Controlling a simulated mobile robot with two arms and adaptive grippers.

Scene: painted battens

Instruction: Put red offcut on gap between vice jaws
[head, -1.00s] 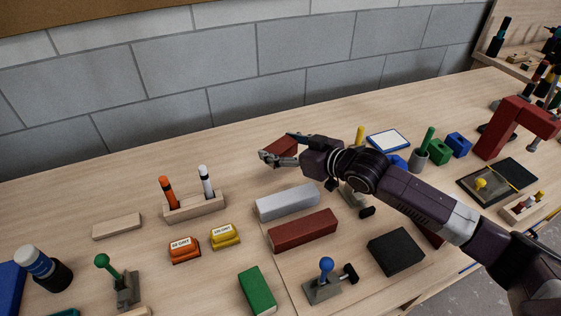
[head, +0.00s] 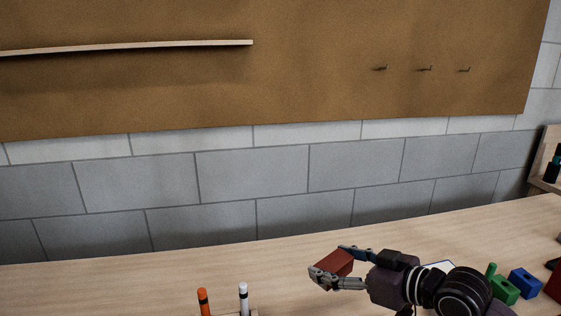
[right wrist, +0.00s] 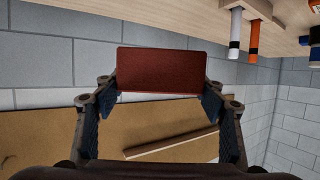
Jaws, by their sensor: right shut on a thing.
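The red offcut (head: 335,262) is a small dark red block. My right gripper (head: 332,266) is shut on it, with one finger on each side, and holds it near the back of the bench. The right wrist view shows the offcut (right wrist: 158,71) between the two fingertips (right wrist: 160,88), with the wall behind it. The vice jaws and the gap between them are not in view now. My left gripper is not in view.
A green block (head: 504,290) and a blue block (head: 525,283) are right of my right arm. A brick wall (head: 250,180) and brown board (head: 300,70) rise behind the bench (head: 130,285).

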